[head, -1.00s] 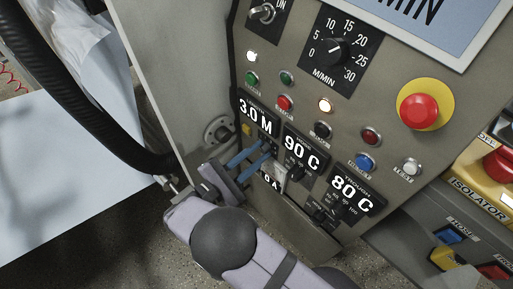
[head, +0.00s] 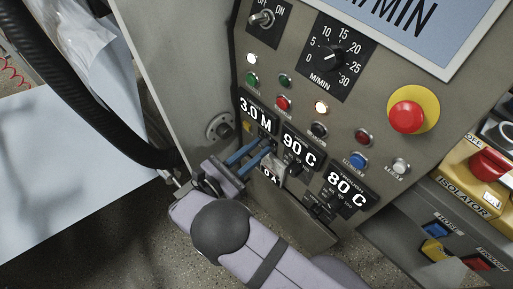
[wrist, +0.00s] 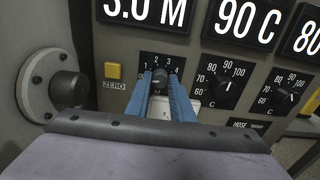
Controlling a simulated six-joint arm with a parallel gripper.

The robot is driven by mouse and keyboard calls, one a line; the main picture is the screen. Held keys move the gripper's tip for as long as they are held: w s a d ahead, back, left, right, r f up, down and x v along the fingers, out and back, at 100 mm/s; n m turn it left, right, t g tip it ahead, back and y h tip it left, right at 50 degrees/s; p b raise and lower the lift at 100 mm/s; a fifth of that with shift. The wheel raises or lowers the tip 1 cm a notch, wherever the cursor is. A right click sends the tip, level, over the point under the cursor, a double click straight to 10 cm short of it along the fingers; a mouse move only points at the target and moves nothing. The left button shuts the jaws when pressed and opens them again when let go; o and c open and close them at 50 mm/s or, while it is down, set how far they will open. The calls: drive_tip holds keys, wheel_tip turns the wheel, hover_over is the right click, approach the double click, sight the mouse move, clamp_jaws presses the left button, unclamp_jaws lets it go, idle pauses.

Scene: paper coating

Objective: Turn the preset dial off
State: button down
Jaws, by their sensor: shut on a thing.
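The preset dial (wrist: 161,88) is a small black knob on a dark plate with number marks, under the 3.0 M display (wrist: 146,11) in the wrist view. My gripper (wrist: 161,80) has two blue fingers, one on each side of the knob, and is shut on it. Most of the knob's sides are hidden by the fingers. I cannot tell which mark its pointer is at. In the head view my gripper (head: 268,146) reaches the panel below the 3.0 M display (head: 258,109), and the fingers largely hide the dial.
Two temperature dials (wrist: 222,87) (wrist: 284,96) sit close to the right of the fingers. A yellow zero button (wrist: 113,71) and a round flange (wrist: 53,85) are to the left. A red emergency button (head: 407,117) is on the upper right of the panel.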

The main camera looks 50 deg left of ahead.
idle(0.4)
drive_tip(key=c, duration=1.8)
unclamp_jaws()
drive_tip(key=shift+s, duration=3.75)
drive_tip(key=shift+w, duration=0.1)
